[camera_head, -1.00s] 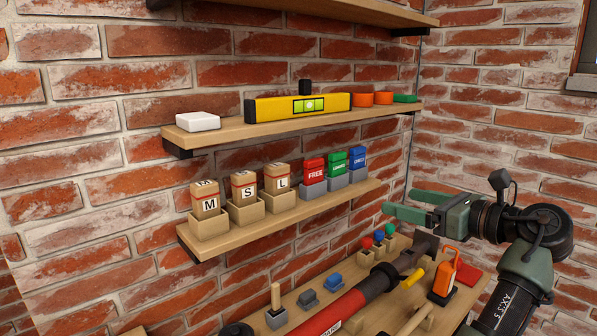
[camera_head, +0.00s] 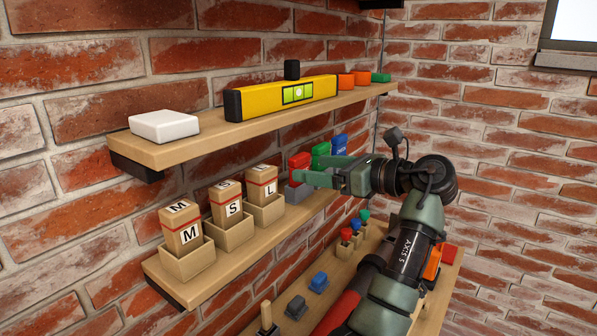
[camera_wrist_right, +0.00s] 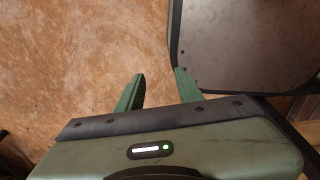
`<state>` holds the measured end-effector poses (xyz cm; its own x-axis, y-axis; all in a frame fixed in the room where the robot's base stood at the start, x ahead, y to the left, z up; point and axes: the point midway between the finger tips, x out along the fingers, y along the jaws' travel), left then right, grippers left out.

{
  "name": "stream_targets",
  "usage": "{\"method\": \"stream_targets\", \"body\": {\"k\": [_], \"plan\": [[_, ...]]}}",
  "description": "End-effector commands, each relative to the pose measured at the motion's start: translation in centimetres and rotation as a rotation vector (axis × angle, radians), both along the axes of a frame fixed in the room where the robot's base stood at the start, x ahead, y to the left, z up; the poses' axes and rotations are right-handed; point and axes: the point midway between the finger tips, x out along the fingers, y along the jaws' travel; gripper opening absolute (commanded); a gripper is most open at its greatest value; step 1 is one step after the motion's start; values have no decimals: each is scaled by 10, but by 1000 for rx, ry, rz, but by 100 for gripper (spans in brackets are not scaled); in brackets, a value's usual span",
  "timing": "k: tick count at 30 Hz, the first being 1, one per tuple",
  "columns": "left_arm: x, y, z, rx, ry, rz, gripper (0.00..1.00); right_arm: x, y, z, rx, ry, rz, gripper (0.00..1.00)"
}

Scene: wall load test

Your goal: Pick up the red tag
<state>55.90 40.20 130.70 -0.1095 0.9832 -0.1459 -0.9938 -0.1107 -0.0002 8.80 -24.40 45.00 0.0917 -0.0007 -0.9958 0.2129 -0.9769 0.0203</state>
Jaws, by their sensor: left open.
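The red tag (camera_head: 299,160) stands in a grey holder on the middle shelf (camera_head: 227,258), left of a green tag (camera_head: 321,151) and a blue tag (camera_head: 340,143). My left gripper (camera_head: 300,178) is open, its fingers pointing left at the red tag. A finger covers the tag's lower front, so its lettering is hidden. I cannot tell whether the finger touches the tag or is in front of it. In the right wrist view my right gripper (camera_wrist_right: 159,76) is open and empty above a brown floor.
Boxes marked M (camera_head: 182,228), S (camera_head: 227,204) and L (camera_head: 262,184) stand left on the same shelf. The upper shelf (camera_head: 215,130) above holds a yellow level (camera_head: 265,100) and a white box (camera_head: 164,126). Small coloured items stand on the lower shelf.

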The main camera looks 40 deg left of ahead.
Motion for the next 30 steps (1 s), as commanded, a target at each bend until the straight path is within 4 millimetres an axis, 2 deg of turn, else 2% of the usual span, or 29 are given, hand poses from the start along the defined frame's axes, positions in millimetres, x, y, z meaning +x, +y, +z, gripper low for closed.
{"method": "stream_targets", "body": {"k": [3, 9, 17, 20, 24, 30], "plan": [[1, 13, 1, 2, 4, 3, 78, 0, -6, 10, -7, 0, -1, 36], [2, 43, -5, 1, 3, 3, 78, 0, 0, 23, 0, 1, -1, 36], [1, 48, -8, 1, 0, 0, 78, -1, 16, 22, 18, 1, -1, 36], [1, 48, -8, 1, 0, 0, 53, -1, 16, 22, 18, 2, 0, 36], [1, 48, -8, 0, 1, 0, 14, -1, 13, 22, 15, 1, 0, 36], [1, 48, -8, 1, 1, 0, 13, -1, 9, 22, 10, 1, 2, 36]]}}
